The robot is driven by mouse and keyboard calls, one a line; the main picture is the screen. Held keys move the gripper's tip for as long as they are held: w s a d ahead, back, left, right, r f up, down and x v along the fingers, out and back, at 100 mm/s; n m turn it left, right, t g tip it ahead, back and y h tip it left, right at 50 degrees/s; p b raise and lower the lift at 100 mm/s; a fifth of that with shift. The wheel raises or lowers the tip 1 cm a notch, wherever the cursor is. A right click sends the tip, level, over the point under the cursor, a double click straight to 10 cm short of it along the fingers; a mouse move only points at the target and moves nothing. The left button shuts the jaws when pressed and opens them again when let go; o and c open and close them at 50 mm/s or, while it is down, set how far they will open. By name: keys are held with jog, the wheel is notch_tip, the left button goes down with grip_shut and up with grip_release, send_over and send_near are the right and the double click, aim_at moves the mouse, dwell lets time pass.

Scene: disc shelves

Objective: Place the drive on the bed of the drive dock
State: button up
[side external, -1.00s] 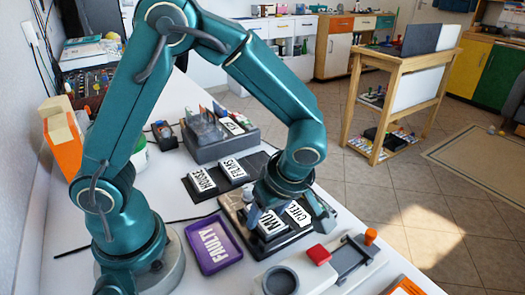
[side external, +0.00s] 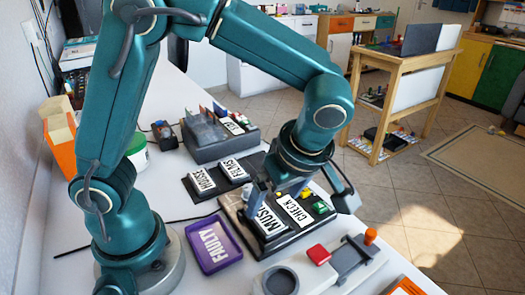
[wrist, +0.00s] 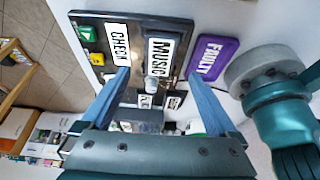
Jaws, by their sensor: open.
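The drive labelled MUSIC (side external: 265,221) lies flat on the dark drive dock (side external: 288,243), beside the white CHECK plate (side external: 295,208). In the wrist view the MUSIC drive (wrist: 157,58) lies within the dock's outline, between the CHECK plate (wrist: 118,45) and the dock's right edge. My gripper (side external: 270,193) is just above the far end of the drive. In the wrist view my gripper (wrist: 160,75) shows two blue fingers spread apart, with nothing held between them. In the side view the arm partly hides the far part of the dock.
A purple FAULTY tray (side external: 213,246) lies left of the dock. Behind are drives labelled HOUSE (side external: 201,180) and FILMS (side external: 233,169) on a dark base, and a grey rack (side external: 205,140).

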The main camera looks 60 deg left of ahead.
jog(key=v, duration=0.5)
jog(key=s+a+r+m+t+h, duration=0.1)
jog(key=s+a+m+t+h, duration=0.3)
jog(key=m, duration=1.4)
jog(key=shift+s+a+r+t, duration=0.3)
jog(key=shift+s+a+t, duration=0.45)
jog(key=shift+s, duration=0.85)
jog(key=shift+d, duration=0.1)
jog(key=shift+c, duration=0.3)
